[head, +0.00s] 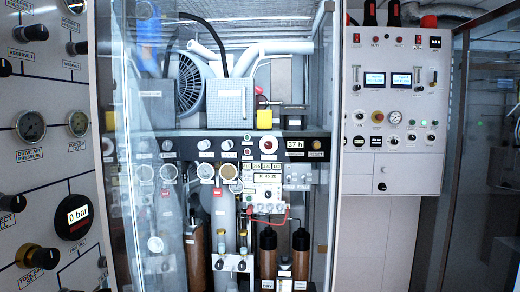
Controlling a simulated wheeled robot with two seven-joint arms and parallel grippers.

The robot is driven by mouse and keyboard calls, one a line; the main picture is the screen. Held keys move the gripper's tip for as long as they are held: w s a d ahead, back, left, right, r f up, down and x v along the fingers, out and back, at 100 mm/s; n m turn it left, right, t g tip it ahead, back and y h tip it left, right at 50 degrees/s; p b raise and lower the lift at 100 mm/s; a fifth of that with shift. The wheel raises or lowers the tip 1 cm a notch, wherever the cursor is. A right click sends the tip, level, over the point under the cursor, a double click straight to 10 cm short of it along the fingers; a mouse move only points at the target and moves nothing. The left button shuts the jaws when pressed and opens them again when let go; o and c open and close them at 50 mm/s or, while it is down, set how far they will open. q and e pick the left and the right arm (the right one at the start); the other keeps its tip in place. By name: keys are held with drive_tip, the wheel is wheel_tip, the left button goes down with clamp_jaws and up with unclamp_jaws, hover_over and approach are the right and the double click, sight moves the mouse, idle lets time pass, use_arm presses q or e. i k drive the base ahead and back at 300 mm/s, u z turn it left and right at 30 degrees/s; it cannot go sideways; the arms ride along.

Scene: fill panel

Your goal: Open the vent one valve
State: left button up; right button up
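A light grey fill panel (50,115) stands at the left with black valve knobs. One knob (31,32) sits near the top, above a label that seems to read RESERVE. Larger knobs line the left edge, including a lower one (38,257). I cannot make out which knob is the vent one valve. A round black gauge (74,217) reads 0 bar. Neither of my grippers shows in the head view.
A glass-fronted cabinet (330,120) in the middle holds gauges, a fan (190,85) and brown cylinders (267,255). A wall control box (395,160) with two lit screens hangs at right. Open floor is not clearly visible.

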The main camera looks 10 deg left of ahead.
sight(203, 145)
drive_tip(key=z, duration=1.05)
drive_tip(key=i, duration=1.1)
drive_tip(key=u, duration=0.75)
